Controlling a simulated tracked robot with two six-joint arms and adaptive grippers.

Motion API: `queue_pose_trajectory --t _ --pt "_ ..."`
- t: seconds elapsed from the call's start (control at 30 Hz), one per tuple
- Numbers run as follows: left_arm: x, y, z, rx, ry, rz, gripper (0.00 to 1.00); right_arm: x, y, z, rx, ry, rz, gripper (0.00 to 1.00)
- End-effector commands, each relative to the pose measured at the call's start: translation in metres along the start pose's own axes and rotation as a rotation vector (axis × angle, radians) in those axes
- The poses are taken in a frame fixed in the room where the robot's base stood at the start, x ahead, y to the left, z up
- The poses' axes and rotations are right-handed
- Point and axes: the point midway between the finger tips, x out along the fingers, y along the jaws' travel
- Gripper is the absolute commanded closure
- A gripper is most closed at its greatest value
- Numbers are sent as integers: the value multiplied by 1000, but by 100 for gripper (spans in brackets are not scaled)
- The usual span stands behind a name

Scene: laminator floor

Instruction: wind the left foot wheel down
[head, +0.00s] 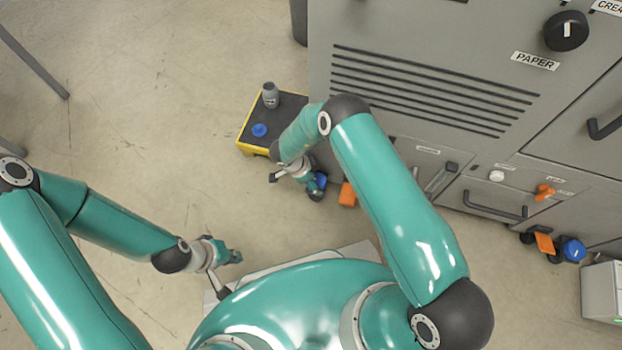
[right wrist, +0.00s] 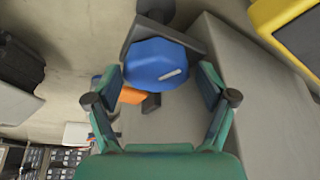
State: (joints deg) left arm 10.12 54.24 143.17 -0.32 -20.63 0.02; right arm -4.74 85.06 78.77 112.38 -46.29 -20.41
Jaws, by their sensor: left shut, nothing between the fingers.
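The left foot wheel (head: 321,180) is blue and sits low by the machine's left end, partly hidden by my right gripper (head: 315,190) in the head view. In the right wrist view the blue wheel (right wrist: 158,65), with a pale mark on its face, lies between the spread fingers of my right gripper (right wrist: 160,88). The fingers are open. A gap shows on the right side of the wheel; I cannot tell whether the left fingertip touches it. My left gripper (head: 232,256) is shut and empty, above the floor, well away from the wheel.
An orange block (head: 348,195) is beside the left wheel. A black-topped yellow step (head: 287,110) with a grey bottle (head: 270,95) and a blue cap (head: 260,130) stands close by. Another blue wheel (head: 573,250) is at the right.

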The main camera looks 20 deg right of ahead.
Motion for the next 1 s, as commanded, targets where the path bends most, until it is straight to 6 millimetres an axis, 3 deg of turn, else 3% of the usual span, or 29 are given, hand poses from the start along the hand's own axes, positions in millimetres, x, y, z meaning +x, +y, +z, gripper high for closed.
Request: queue_pose_trajectory --t 0.53,1.0 --pt "-1 0 0 0 0 0 100 -5 0 -2 2 6 2 8" --pt "-1 0 0 0 0 0 100 -66 -2 -1 -1 4 1 8"
